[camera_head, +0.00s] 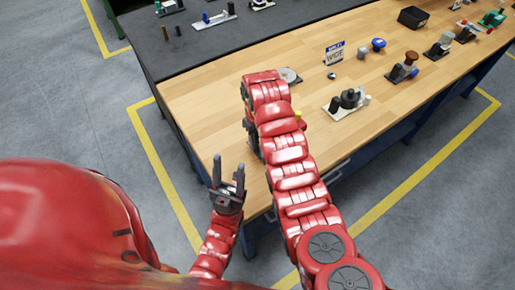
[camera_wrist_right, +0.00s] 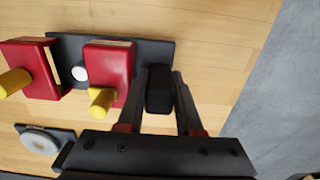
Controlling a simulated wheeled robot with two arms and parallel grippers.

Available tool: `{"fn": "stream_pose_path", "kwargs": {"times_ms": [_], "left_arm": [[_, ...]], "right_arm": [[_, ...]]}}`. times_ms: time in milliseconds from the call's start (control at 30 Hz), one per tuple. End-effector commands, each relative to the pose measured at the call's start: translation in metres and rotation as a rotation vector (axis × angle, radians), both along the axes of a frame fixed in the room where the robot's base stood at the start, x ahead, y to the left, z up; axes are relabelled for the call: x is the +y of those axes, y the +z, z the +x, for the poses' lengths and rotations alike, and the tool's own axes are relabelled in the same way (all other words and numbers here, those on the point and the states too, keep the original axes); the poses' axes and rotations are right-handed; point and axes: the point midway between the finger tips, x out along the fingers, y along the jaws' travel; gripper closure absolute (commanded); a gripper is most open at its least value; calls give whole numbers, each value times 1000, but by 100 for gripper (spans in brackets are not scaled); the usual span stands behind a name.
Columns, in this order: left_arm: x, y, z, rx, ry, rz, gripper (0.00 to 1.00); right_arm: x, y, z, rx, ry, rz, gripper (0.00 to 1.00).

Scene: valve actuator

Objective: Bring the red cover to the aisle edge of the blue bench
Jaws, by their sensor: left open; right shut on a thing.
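The bench (camera_head: 190,110) has a pale wood top and blue legs. In the right wrist view, two red blocks with yellow pegs, one at the left (camera_wrist_right: 38,70) and one in the middle (camera_wrist_right: 110,70), sit at a dark plate (camera_wrist_right: 68,42); I cannot tell which is the cover. My right gripper (camera_wrist_right: 160,72) is shut around a black block (camera_wrist_right: 160,92) at the plate's right end. In the head view my right arm hides this gripper; a yellow peg (camera_head: 299,115) shows beside it. My left gripper (camera_head: 228,172) is open and empty by the bench's near edge.
A round pale disc on a dark base (camera_wrist_right: 40,142) lies close by. A white-based valve part (camera_head: 348,102), a sign (camera_head: 334,52) and several small parts stand further right. The bench's left end is clear. Yellow floor lines (camera_head: 160,165) run around the bench.

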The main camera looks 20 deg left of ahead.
Motion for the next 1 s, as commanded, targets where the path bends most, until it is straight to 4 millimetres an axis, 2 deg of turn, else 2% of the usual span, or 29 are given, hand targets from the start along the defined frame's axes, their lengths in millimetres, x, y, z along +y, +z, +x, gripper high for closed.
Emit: {"fn": "stream_pose_path", "kwargs": {"times_ms": [167, 300, 733, 767, 900, 1000], "left_arm": [[0, 18, 0, 0, 0, 0, 50], [0, 23, 0, 0, 0, 0, 50], [0, 18, 0, 0, 0, 0, 50], [0, 19, 0, 0, 0, 0, 50], [0, 20, 0, -1, 0, 0, 50], [0, 20, 0, 0, 0, 0, 50]], "right_arm": [[-1, -13, -2, 7, 0, -4, 100], [0, -26, -1, 5, -1, -2, 100], [0, -37, 0, -1, -1, 2, 100], [0, -36, 0, 0, 0, 1, 60], [0, -35, 0, 0, 0, 1, 35], [0, -35, 0, 0, 0, 1, 35]]}}
